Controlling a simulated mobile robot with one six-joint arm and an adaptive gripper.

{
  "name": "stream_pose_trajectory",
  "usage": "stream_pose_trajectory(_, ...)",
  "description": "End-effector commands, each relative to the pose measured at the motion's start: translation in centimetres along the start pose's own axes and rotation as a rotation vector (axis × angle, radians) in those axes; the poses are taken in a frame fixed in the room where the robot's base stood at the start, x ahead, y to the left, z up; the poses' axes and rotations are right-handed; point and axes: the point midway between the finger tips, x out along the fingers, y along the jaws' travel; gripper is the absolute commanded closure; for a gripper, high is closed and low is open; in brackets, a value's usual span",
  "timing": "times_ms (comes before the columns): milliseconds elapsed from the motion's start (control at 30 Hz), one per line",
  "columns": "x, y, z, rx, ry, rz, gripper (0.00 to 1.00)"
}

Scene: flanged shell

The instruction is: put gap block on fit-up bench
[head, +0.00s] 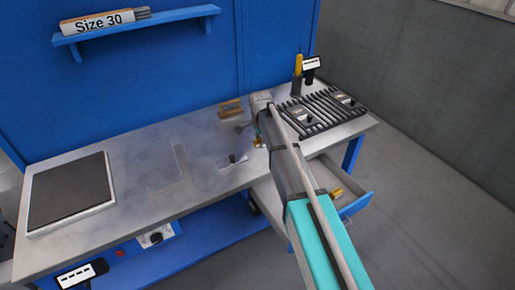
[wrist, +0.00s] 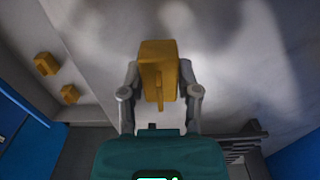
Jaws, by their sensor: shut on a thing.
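The gap block (wrist: 157,70) is a yellow-orange block, held between the two fingers of my gripper (wrist: 160,92) in the wrist view. In the head view a small yellow bit of the block (head: 258,144) shows at the end of my arm, over the right part of the fit-up bench (head: 135,170). The grey bench top lies below the block in the wrist view. I cannot tell whether the block touches it. Part of my gripper is hidden by my arm in the head view.
An open drawer (head: 358,205) at the bench front holds yellow blocks (head: 335,194); two show in the wrist view (wrist: 47,63). A slatted black rack (head: 315,110) stands right of my gripper. A dark plate (head: 70,193) lies far left. The middle bench top is mostly clear.

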Motion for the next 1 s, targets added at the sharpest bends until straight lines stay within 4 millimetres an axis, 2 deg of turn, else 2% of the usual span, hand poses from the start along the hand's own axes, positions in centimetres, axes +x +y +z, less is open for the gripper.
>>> stream_pose_trajectory(100, 1.4, -0.2, -0.1, 0.0, 0.0, 0.0, 1.0)
stream_pose_trajectory(333, 3.0, -0.2, 0.0, 0.0, 0.0, 0.0, 1.0)
stream_pose_trajectory(967, 3.7, -0.2, 0.0, -0.001, 0.0, 0.0, 1.0)
stream_pose_trajectory(1000, 3.6, -0.2, 0.0, -0.001, 0.0, 0.0, 0.52)
